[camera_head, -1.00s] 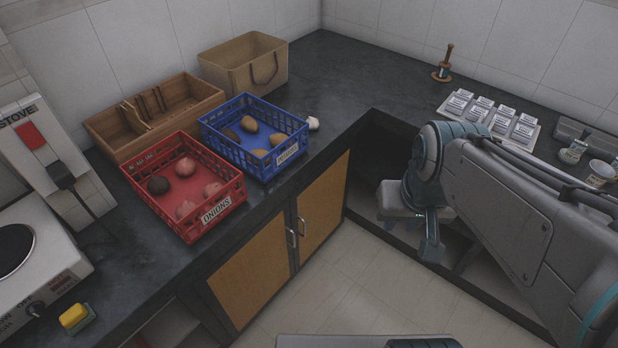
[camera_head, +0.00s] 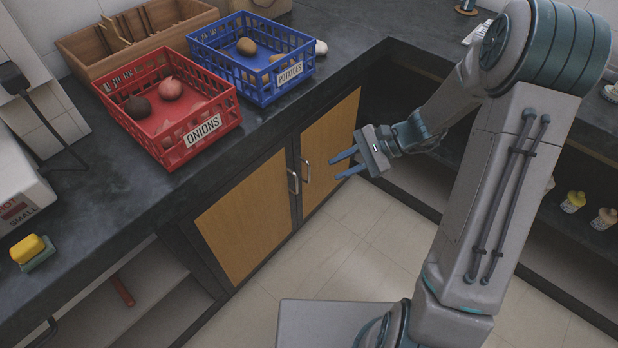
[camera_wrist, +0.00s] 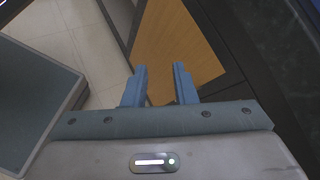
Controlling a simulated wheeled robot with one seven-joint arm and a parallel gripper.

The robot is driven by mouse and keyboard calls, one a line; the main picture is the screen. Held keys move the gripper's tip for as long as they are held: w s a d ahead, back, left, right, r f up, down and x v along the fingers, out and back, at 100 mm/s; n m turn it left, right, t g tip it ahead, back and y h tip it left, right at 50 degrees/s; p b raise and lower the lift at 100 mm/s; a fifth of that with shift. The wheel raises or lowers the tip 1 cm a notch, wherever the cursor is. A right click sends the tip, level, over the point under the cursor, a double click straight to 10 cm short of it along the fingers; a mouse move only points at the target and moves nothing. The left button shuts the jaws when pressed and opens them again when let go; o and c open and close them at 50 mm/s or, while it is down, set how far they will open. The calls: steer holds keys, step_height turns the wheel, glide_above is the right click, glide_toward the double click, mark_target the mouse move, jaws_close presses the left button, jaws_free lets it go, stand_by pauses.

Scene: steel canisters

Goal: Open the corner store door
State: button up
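Two wooden-panelled cabinet doors stand side by side under the dark counter. The right door (camera_head: 328,132) is nearest the corner and has a silver handle (camera_head: 306,171) at its left edge. The left door (camera_head: 245,222) has its handle (camera_head: 293,182) at its right edge. Both doors look shut. My gripper (camera_head: 335,167) is open and empty, with its blue fingers pointing toward the right door's handle, a little apart from it. In the wrist view, a wooden door panel (camera_wrist: 175,35) shows beyond the open fingers; I cannot make out a handle there.
A red onion crate (camera_head: 165,150) and a blue potato crate (camera_head: 290,92) stand on the counter (camera_head: 95,215) above the doors. Open shelves lie at the lower left and right. The tiled floor (camera_head: 340,255) before the doors is clear.

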steer(key=w+f+m+t+y+b, duration=0.35)
steer(key=w+f+m+b, duration=0.2)
steer(key=f, duration=0.65)
steer(key=m+t+y+b, duration=0.1)
steer(key=m+t+b, duration=0.3)
steer(key=m+t, duration=0.25)
glide_toward(309, 182)
steer(key=d+r, duration=0.3)
steer(key=r, duration=0.2)
steer(key=shift+m, duration=0.4)
steer(key=b+x, duration=0.1)
steer(key=x, duration=0.3)
steer(key=b+x, duration=0.1)
steer(key=x, duration=0.3)
steer(key=s+b+x, duration=0.1)
steer(key=x, duration=0.4)
steer(key=shift+a+r, duration=0.2)
steer(key=shift+a, duration=0.1)
steer(key=shift+d, duration=0.1)
jaws_close()
